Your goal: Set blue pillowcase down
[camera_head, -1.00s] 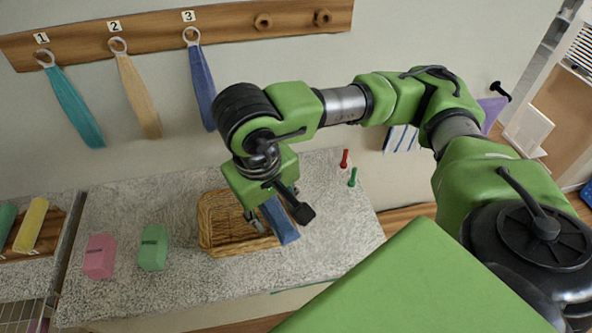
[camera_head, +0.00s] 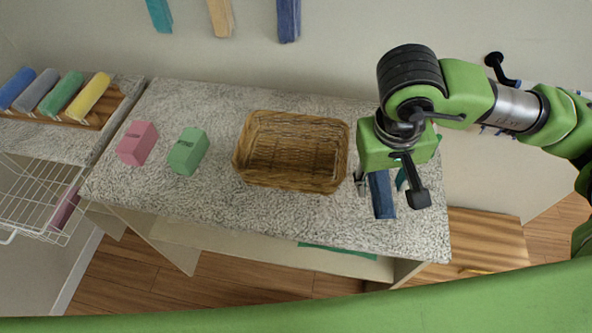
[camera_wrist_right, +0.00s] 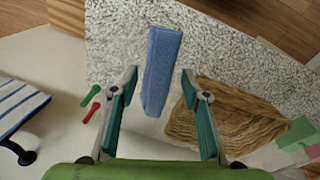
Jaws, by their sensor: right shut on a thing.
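The blue pillowcase (camera_head: 382,197) is a narrow folded strip over the speckled counter, just right of the wicker basket (camera_head: 341,160). My right gripper (camera_head: 382,180) is shut on it from above. In the right wrist view the blue pillowcase (camera_wrist_right: 162,65) lies lengthwise between the two teal-padded fingers (camera_wrist_right: 161,72), with the basket (camera_wrist_right: 225,125) beside it on the right. I cannot tell whether the pillowcase touches the counter. The basket looks empty. My left gripper is out of view.
Red (camera_wrist_right: 91,112) and green (camera_wrist_right: 88,101) pegs show in the right wrist view. Towels hang on the wall; rolled towels lie at far left.

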